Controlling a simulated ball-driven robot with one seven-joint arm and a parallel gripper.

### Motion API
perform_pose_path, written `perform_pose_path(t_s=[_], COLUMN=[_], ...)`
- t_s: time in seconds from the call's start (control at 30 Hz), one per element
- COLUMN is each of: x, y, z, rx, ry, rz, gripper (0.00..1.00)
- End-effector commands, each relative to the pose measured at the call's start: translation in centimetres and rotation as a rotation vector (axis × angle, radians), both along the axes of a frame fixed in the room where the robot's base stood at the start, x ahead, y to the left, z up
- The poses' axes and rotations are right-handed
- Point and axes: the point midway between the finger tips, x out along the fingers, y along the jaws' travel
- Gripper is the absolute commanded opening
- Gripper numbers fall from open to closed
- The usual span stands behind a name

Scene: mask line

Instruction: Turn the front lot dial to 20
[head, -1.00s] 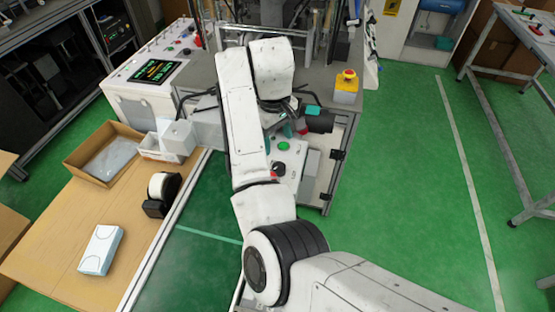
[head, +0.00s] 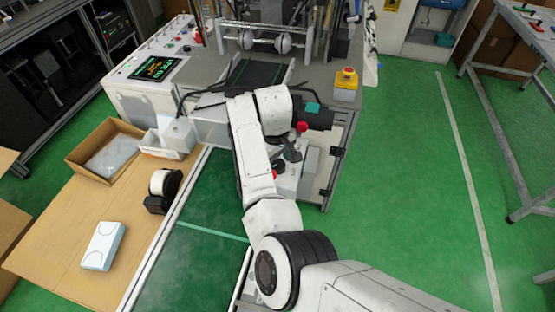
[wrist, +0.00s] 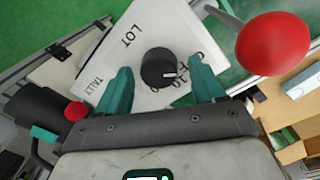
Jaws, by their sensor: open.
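My gripper (wrist: 160,72) is open, with one teal finger on each side of the dial and gaps visible between fingers and knob. I cannot tell how far above the panel the fingertips are.
In the wrist view a large red knob (wrist: 273,43) stands close by the right finger, and a smaller red one (wrist: 75,111) is at left. In the head view a yellow box with a red button (head: 346,85) stands on the bench. The green floor at right is clear.

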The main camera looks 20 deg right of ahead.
Motion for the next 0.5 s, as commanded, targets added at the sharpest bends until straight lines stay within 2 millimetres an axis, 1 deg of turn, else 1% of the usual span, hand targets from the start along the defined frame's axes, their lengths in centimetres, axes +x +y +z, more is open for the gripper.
perform_pose_path(t_s=[0.13,0.5], x=[-0.02,-0.02], y=[-0.02,-0.01], z=[-0.01,0.02], rx=[0.0,0.0], ry=[0.001,0.001], rz=[0.0,0.0], gripper=[0.68,0.32])
